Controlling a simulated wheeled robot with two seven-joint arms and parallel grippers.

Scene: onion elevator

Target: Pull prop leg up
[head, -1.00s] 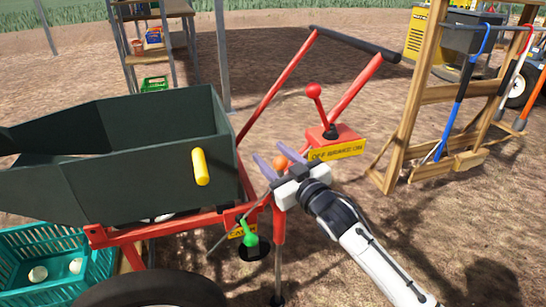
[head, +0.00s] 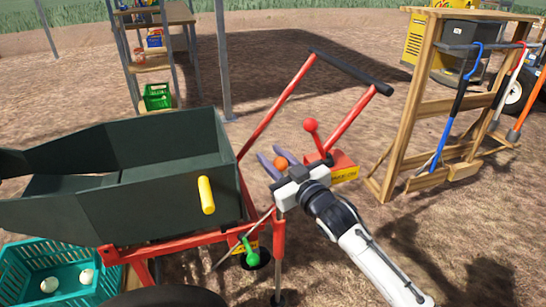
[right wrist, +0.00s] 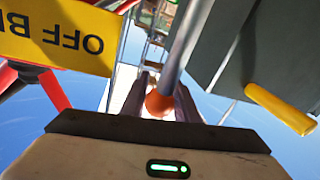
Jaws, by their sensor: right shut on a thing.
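The prop leg (head: 278,276) is a thin grey rod with a dark foot, at the red frame of the dark green hopper cart (head: 160,200). An orange ball knob (head: 281,162) is at its top, and in the right wrist view the knob (right wrist: 160,103) sits between the fingers. Part of the leg is hidden by the red sleeve and my gripper. My left gripper is not in view.
A red lever (head: 315,137) on a red box with a yellow label stands just right of my gripper. A red handle frame (head: 350,70) rises behind. A yellow handle (head: 206,195) sticks out from the hopper. A wooden tool rack (head: 405,125) stands at right.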

